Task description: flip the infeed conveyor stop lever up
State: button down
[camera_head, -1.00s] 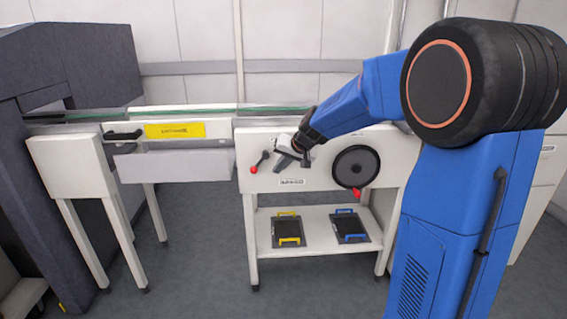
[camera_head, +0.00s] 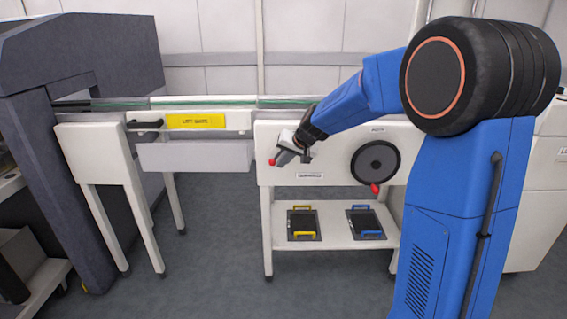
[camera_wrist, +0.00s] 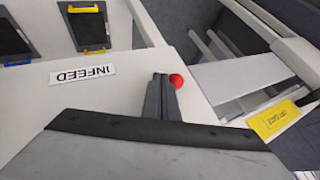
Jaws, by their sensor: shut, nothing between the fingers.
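The infeed stop lever shows as a red ball knob (camera_head: 272,162) on the left part of the white front panel (camera_head: 335,172). In the head view the knob hangs low at the left, and my gripper hides the lever's shaft. My gripper (camera_head: 284,157) is shut and empty, just right of the knob and in front of the panel. In the wrist view the knob (camera_wrist: 176,81) peeks out right beside the shut fingertips (camera_wrist: 158,88). I cannot tell whether they touch. The INFEED label (camera_wrist: 82,74) is on the same panel.
A black handwheel (camera_head: 375,162) with a red handle is on the panel to the right. A yellow sign (camera_head: 195,121) and a black handle (camera_head: 146,125) are at the left. A lower shelf (camera_head: 335,232) bears two dark trays. Floor in front is clear.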

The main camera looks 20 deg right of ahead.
aim_at(276, 157)
jog(key=shift+w+a+r, duration=0.1)
jog(key=shift+a, duration=0.35)
dwell(0.8)
jog(key=shift+a+r+y, duration=0.1)
jog(key=shift+a+y, duration=0.1)
jog(key=shift+y, duration=0.3)
jog(key=shift+w+a+r+t, duration=0.1)
jog(key=shift+a+r+t, duration=0.05)
jog(key=shift+a+t, duration=0.15)
jog(key=shift+w+a+r+m+t+y, duration=0.15)
jog(key=shift+m+t+y, duration=0.1)
jog(key=shift+y, duration=0.3)
jog(key=shift+s+a+r+m+t+y, duration=0.15)
jog(key=shift+m+y, duration=0.15)
jog(key=shift+y, duration=0.2)
jog(key=shift+w+r+m+t+y, duration=0.15)
jog(key=shift+m+t+y, duration=0.1)
jog(key=shift+y, duration=0.3)
jog(key=shift+a+r+m+t+y, duration=0.15)
jog(key=shift+r+m+t+y, duration=0.15)
jog(key=shift+y, duration=0.3)
jog(key=shift+a+r+m+t+y, duration=0.1)
jog(key=shift+r+m+t+y, duration=0.1)
jog(key=shift+m+t+y, duration=0.3)
jog(key=shift+a+r, duration=0.1)
jog(key=shift+r, duration=0.25)
jog(key=shift+f, duration=0.15)
